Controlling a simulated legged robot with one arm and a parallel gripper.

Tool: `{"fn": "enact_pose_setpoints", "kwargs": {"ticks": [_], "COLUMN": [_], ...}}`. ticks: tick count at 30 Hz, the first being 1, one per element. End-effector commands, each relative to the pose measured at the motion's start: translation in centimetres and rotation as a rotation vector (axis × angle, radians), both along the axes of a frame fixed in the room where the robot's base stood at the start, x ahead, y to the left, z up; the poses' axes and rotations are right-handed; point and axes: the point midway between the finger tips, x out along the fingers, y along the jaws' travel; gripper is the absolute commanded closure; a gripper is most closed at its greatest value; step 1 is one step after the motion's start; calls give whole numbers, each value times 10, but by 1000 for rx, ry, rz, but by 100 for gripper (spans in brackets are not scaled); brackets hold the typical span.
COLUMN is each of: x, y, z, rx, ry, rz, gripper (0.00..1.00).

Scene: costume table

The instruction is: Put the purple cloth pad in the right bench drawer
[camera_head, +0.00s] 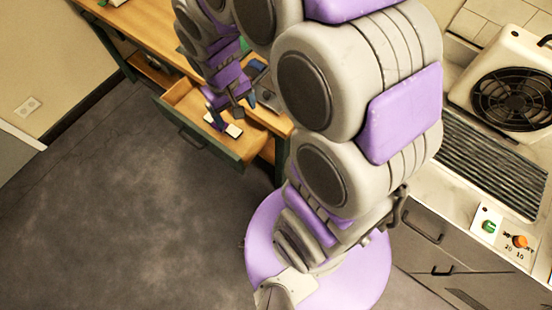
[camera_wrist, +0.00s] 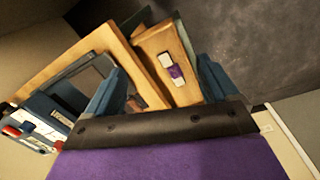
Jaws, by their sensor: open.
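The bench drawer (camera_head: 183,94) is pulled out from the wooden bench, with a dark green front. It also shows in the wrist view (camera_wrist: 150,45). Inside it lies a small purple patch, apparently the cloth pad (camera_wrist: 174,71), with white showing at both ends. I cannot tell whether the white is part of it or a separate thing beneath. White and purple also show in the drawer in the head view. My gripper (camera_wrist: 163,86) is open above the drawer, its blue fingers apart on either side of the pad in the picture, with nothing visible between them.
The wooden bench top (camera_head: 156,28) is behind the drawer. A blue box with red knobs (camera_wrist: 38,128) is at the left of the wrist view. A fan unit (camera_head: 510,90) and a counter with grey drawers (camera_head: 440,245) are at right. The dark floor (camera_head: 110,215) is clear.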

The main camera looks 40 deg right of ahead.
Motion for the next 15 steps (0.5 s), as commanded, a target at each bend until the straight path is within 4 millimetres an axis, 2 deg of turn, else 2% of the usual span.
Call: {"fn": "enact_pose_setpoints", "kwargs": {"ticks": [1, 6, 12, 15], "x": [-16, -74, -143, -170], "y": [0, 3, 9, 12], "z": [13, 43, 68, 74], "rx": [0, 4, 29, 42], "ry": [5, 49, 99, 119], "rz": [-2, -4, -11, -14], "gripper": [13, 13, 13, 13]}}
